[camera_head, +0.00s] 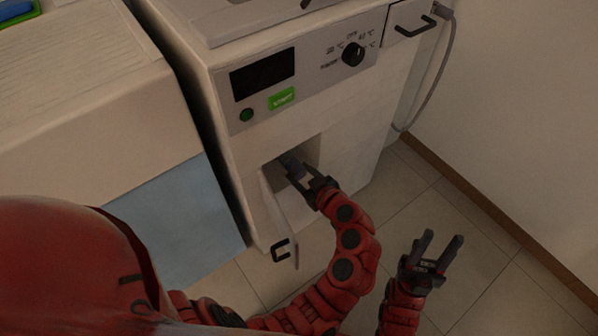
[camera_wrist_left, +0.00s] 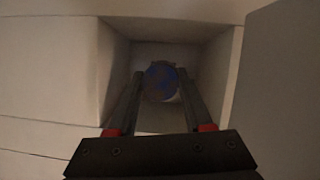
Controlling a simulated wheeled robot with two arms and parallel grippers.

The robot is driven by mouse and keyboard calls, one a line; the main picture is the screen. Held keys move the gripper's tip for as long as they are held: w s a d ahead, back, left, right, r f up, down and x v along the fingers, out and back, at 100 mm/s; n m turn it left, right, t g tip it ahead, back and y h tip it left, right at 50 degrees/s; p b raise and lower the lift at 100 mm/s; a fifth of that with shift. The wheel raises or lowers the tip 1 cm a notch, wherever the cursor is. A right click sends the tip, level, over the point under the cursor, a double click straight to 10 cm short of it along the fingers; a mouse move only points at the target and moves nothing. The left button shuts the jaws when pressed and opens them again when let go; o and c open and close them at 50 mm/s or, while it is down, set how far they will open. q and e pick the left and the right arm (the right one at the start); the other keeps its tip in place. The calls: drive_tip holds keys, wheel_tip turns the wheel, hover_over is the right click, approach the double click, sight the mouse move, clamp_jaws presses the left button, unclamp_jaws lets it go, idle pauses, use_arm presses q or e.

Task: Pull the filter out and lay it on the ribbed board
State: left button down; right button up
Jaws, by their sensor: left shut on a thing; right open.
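The filter (camera_wrist_left: 161,82) shows in the left wrist view as a round, blue-marked end deep in a square recess. My left gripper (camera_head: 293,166) reaches into that recess low on the front of the white machine (camera_head: 350,130). Its fingers are shut on the filter, one on each side. In the head view the filter cannot be made out clearly behind the fingers. My right gripper (camera_head: 437,254) is open and empty, above the floor to the right of the machine. A pale, finely lined top at the upper left looks like the ribbed board (camera_head: 75,65).
The recess's small door (camera_head: 279,212) stands open, with a black handle (camera_head: 281,250), close to my left forearm. A drawer (camera_head: 410,22) with a black handle sits at the machine's upper right. A grey hose (camera_head: 436,85) hangs beside it. Tiled floor (camera_head: 480,215) is clear at right.

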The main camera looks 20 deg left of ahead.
use_arm(q)
drive_tip(key=shift+s+d, duration=0.35)
drive_tip(key=shift+d, duration=0.1)
drive_tip(key=shift+s+d+b, duration=0.3)
drive_tip(key=shift+s+d, duration=0.1)
drive_tip(key=shift+d, duration=0.15)
drive_tip(key=shift+s+d, duration=0.2)
drive_tip(key=shift+d, duration=0.05)
idle(0.3)
